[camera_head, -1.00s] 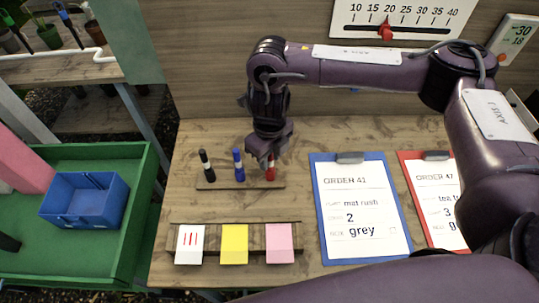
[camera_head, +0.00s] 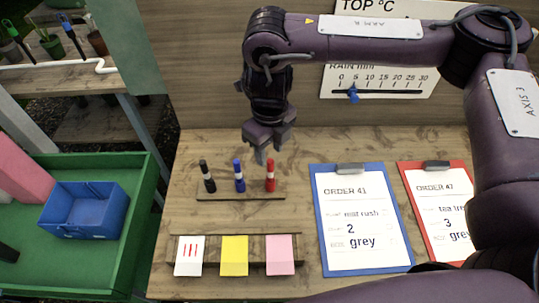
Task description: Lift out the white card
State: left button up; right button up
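The white card (camera_head: 188,260) bears three red strokes. It stands at the left end of a wooden holder (camera_head: 206,240) at the front of the table, beside a yellow card (camera_head: 234,258) and a pink card (camera_head: 281,258). My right gripper (camera_head: 268,154) is open and empty, just above and behind the red-banded marker (camera_head: 270,176), well away from the white card. My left gripper is not in view.
A black marker (camera_head: 208,177) and a blue marker (camera_head: 239,177) stand with the red one in a wooden base (camera_head: 255,192). Blue (camera_head: 402,250) and red (camera_head: 408,178) clipboards lie at right. A blue bin (camera_head: 84,212) sits in a green tray (camera_head: 149,185) at left.

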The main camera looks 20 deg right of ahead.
aim_at(190, 254)
jog(key=k, duration=1.5)
